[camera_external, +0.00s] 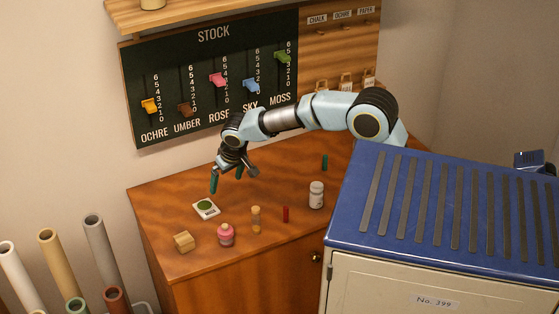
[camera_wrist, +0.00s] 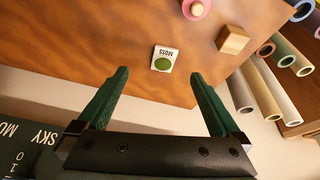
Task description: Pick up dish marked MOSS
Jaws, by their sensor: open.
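The dish marked MOSS (camera_external: 206,209) is a small white square with a round green patch, lying on the wooden table. It also shows in the wrist view (camera_wrist: 165,58), where its label reads MOSS upside down. My gripper (camera_external: 226,180) is open and empty, with its green fingers above the table just behind the dish. In the wrist view my gripper (camera_wrist: 158,75) has its fingertips spread wide, and the dish lies ahead of and between them, apart from both.
A wooden block (camera_external: 184,241), a pink jar (camera_external: 226,234), a corked vial (camera_external: 256,219), a red stick (camera_external: 285,214), a white bottle (camera_external: 316,195) and a green stick (camera_external: 324,162) stand on the table (camera_external: 270,180). The STOCK board (camera_external: 214,70) is behind. Tubes (camera_external: 55,262) stand left of the table.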

